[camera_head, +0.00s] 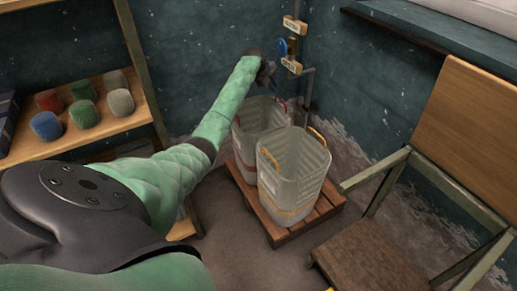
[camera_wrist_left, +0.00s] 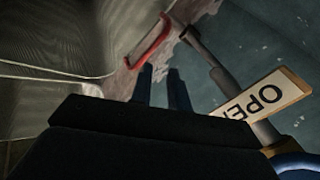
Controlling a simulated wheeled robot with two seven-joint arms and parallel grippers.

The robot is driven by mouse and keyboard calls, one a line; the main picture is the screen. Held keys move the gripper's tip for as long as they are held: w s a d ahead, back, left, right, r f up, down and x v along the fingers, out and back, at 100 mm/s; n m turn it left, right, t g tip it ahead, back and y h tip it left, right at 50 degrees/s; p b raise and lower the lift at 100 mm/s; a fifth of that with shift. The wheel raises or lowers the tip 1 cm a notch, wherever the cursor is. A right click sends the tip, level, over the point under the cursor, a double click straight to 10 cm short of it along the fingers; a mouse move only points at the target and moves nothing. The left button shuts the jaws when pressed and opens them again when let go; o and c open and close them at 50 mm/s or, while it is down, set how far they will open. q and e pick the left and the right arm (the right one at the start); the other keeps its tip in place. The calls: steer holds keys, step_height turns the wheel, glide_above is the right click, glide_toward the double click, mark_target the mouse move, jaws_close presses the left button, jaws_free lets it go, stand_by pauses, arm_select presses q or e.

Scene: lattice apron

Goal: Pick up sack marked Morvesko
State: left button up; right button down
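Two pale, ribbed, open-topped sacks stand side by side on a wooden pallet. The rear sack (camera_head: 243,138) has red handles; the front sack (camera_head: 292,175) has orange handles. I can read no Morvesko mark on either. My left gripper (camera_head: 268,78) is above the rear sack, near the wall pipe. In the left wrist view its two dark fingers (camera_wrist_left: 161,82) stand apart with nothing between them. A red handle (camera_wrist_left: 152,42) shows just beyond the fingertips, beside a pale sack wall (camera_wrist_left: 60,40). My right gripper is not in view.
A wall pipe (camera_head: 309,88) with a blue valve handle (camera_head: 281,48) and tags, including an OPEN tag (camera_wrist_left: 268,95), is close to my left gripper. Right is a chair (camera_head: 375,255). The slatted pallet (camera_head: 325,207) has floor before it.

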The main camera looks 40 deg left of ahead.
mark_target(279, 98)
arm_select(q)
steer(key=shift+w+d+f+m+h, duration=0.1)
steer(key=shift+w+d+f+m, duration=0.15)
steer(key=shift+w+f+m, duration=0.75)
steer(key=shift+w+d+f+m+h, duration=0.1)
steer(key=shift+w+d+f+m, duration=0.15)
steer(key=shift+f+m, duration=1.3)
steer(key=shift+w+d+f+m+h, duration=0.15)
steer(key=shift+w+f+m, duration=0.45)
steer(key=shift+f, duration=1.45)
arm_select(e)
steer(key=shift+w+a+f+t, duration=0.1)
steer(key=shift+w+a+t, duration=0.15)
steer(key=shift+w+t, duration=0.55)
arm_select(q)
steer(key=shift+w+d, duration=0.1)
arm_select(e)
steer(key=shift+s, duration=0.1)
arm_select(q)
jaws_close()
